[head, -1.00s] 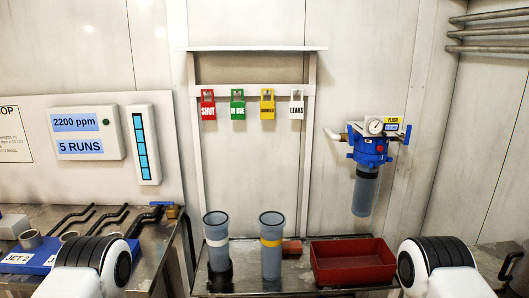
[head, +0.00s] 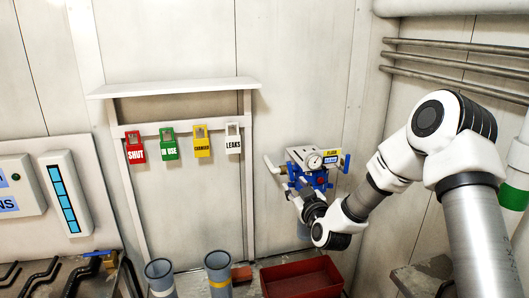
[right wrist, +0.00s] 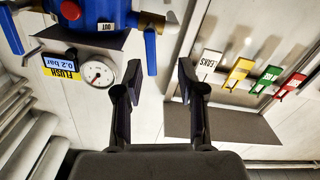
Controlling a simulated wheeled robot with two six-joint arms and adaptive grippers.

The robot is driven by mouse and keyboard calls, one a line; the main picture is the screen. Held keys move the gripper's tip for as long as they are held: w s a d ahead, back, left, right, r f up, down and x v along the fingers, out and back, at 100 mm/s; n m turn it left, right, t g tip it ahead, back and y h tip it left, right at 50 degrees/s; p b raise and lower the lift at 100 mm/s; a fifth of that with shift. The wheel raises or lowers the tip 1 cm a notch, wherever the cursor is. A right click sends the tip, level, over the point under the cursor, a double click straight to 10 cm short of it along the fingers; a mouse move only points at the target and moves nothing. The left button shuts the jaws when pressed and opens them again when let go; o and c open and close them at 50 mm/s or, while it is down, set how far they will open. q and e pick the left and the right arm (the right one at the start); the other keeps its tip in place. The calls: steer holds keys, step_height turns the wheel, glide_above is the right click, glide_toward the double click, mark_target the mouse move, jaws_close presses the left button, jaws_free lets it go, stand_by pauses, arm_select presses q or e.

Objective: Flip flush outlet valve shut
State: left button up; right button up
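The blue filter unit (head: 312,179) with a round gauge (head: 314,161) hangs on the back wall. In the right wrist view, a brass valve (right wrist: 152,21) sits beside the unit's OUT label, with a blue lever (right wrist: 150,52) sticking out toward my fingers, crosswise to the pipe (right wrist: 168,28). My right gripper (right wrist: 160,82) is open and empty, its fingertips on either side of the lever's line, just short of it; no contact shows. In the head view, my right gripper (head: 304,197) is in front of the unit and hides part of it. My left gripper is out of view.
A red tray (head: 303,279) and two grey cups (head: 218,270) stand below. Pipes (head: 460,65) run along the right wall.

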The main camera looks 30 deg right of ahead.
mark_target(290, 166)
steer(key=w+r, duration=0.1)
steer(key=w, duration=0.1)
steer(key=w+d+r+p, duration=0.1)
steer(key=w, duration=0.1)
steer(key=w+r+p, duration=0.1)
steer(key=w, duration=0.1)
steer(key=shift+w+d, duration=0.2)
steer(key=shift+d, duration=0.2)
steer(key=shift+w+d, duration=0.2)
steer(key=shift+w, duration=0.15)
steer(key=shift+s+r, duration=0.1)
steer(key=shift+s, duration=0.05)
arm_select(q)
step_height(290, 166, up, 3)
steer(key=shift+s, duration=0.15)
arm_select(e)
jaws_close()
